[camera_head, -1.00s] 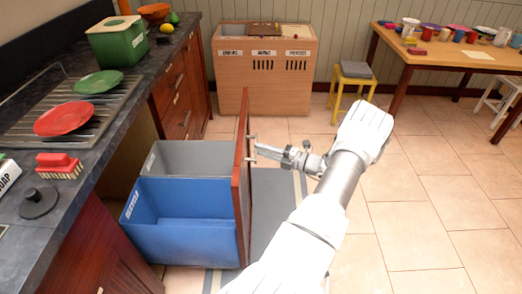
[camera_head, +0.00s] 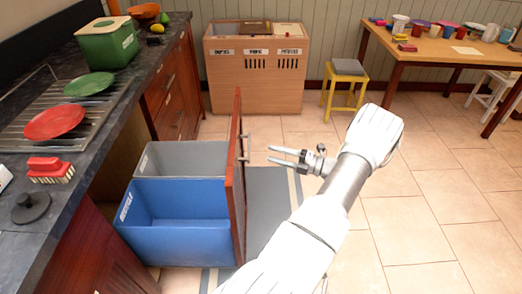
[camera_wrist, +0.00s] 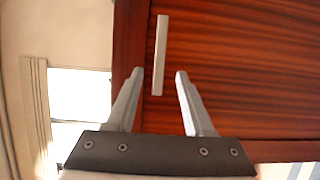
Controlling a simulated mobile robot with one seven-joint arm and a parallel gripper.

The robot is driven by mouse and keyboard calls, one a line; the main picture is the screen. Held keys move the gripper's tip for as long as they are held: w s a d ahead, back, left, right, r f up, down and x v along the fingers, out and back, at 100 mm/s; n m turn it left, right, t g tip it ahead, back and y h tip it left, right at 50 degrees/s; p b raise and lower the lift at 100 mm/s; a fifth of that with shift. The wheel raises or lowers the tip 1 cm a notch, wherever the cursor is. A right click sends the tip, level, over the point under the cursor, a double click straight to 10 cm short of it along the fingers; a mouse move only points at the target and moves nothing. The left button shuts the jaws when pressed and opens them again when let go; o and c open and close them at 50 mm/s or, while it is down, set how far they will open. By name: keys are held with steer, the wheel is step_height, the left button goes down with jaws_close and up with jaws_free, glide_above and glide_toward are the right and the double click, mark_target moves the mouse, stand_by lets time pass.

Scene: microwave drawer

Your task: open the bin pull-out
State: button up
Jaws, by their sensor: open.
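The bin pull-out stands out from under the counter, with a blue bin (camera_head: 180,236) in front and a grey bin (camera_head: 182,159) behind it. Its reddish wooden front panel (camera_head: 236,190) carries a slim pale handle (camera_head: 243,148), which also shows in the wrist view (camera_wrist: 160,55). My gripper (camera_head: 271,155) is open and empty, to the right of the handle and apart from it. In the wrist view my gripper (camera_wrist: 158,75) has its two fingers spread, with the handle's lower end between and beyond the tips.
The dark counter (camera_head: 110,110) runs along the left with a drying rack, plates and a green box. A grey mat (camera_head: 268,210) lies beside the panel. A wooden cabinet (camera_head: 255,85), a yellow stool (camera_head: 345,90) and a table stand behind. The tiled floor at right is clear.

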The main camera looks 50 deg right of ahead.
steer(key=v, duration=0.9)
steer(key=shift+s, duration=0.4)
steer(key=shift+d, duration=0.15)
